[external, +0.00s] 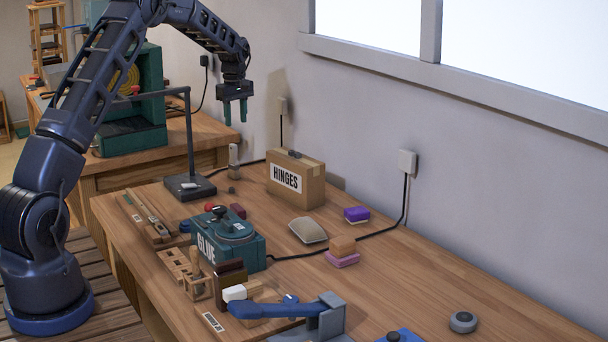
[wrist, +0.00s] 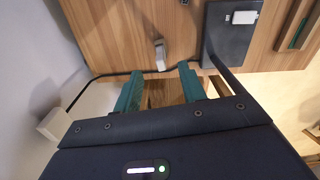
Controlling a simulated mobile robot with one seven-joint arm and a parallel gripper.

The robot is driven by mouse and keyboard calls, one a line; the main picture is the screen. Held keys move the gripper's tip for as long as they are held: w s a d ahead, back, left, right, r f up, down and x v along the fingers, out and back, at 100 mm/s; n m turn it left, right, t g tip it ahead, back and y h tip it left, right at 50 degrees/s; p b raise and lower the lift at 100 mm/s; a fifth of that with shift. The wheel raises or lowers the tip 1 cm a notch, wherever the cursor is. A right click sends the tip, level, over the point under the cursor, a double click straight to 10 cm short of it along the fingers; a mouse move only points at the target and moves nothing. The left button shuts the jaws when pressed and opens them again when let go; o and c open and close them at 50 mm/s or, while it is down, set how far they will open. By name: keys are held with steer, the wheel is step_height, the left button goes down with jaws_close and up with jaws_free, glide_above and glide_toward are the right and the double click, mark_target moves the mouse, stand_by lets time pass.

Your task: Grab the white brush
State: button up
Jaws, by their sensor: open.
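My gripper (external: 236,118) is open and empty, raised above the far end of the workbench. In the wrist view its two teal fingers (wrist: 160,72) are spread apart. A small upright object with a pale whitish upper part and a brown lower part, likely the white brush (external: 233,156), stands on the bench below my gripper, near the wall. It also shows in the wrist view (wrist: 160,57), just beyond the gap between the fingertips. My gripper is apart from it. Its bristles cannot be made out.
A black lamp stand (external: 188,186) with a small white item on its base stands left of the brush. A HINGES box (external: 296,180) stands to its right. A black cable runs along the wall side. A GLUE box (external: 235,246) and several tools crowd the nearer bench.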

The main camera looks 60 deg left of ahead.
steer(key=a+f, duration=0.2)
steer(key=f, duration=0.1)
steer(key=shift+a+n, duration=0.25)
steer(key=shift+n, duration=0.15)
glide_above(229, 156)
steer(key=f, duration=0.5)
steer(key=shift+w+a+f, duration=0.2)
steer(key=shift+w, duration=0.05)
steer(key=shift+a+f, duration=0.2)
steer(key=shift+f, duration=1.15)
steer(key=shift+a+f, duration=0.15)
steer(key=shift+f, duration=1.15)
jaws_close()
